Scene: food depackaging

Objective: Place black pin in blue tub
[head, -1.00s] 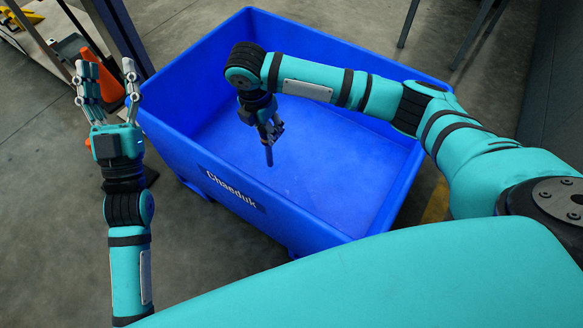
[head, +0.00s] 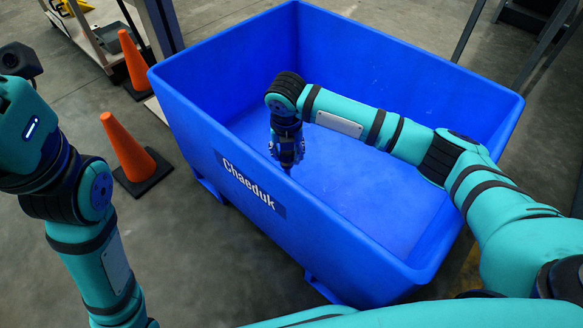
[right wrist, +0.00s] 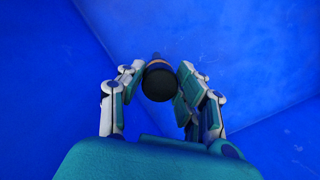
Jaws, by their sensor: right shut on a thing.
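The blue tub (head: 345,232) stands in front of me, marked "Chaeduk" on its near side. My right gripper (head: 288,158) points down inside the tub's opening, near its labelled wall and above the floor of the tub. In the right wrist view its two fingers are closed around the black pin (right wrist: 160,84), whose dark round end faces the camera. The fingers largely hide the pin in the head view. My left arm is at the left edge of the head view, outside the tub; its gripper fingers are out of the picture.
Two orange cones (head: 128,148) stand left of the tub on the concrete floor. A cart (head: 100,40) and a dark blue post (head: 160,28) are behind them. Grey metal legs (head: 468,30) stand beyond the tub on the right. The tub's floor looks empty.

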